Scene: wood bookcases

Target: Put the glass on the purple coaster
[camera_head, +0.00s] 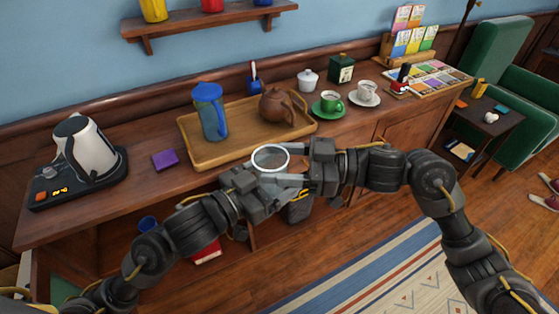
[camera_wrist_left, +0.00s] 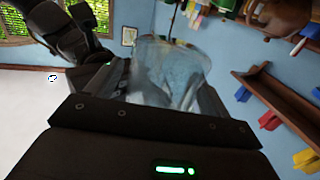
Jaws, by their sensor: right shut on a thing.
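The clear glass (camera_head: 270,157) is held up in front of the cabinet, its round rim facing up in the head view. My right gripper (camera_head: 297,180) is shut on the glass from the right. My left gripper (camera_head: 254,184) is at the glass from the left. In the left wrist view the glass (camera_wrist_left: 172,72) shows between the left fingers, but whether they press on it is unclear. The lower part of the glass is hidden by the grippers. The purple coaster (camera_head: 165,160) lies bare on the cabinet top, between the kettle and the tray.
A white kettle (camera_head: 88,148) on a black base stands left of the coaster. A wooden tray (camera_head: 238,150) on the right holds a blue pitcher (camera_head: 210,112) and a brown teapot (camera_head: 277,105). The cabinet top around the coaster is clear.

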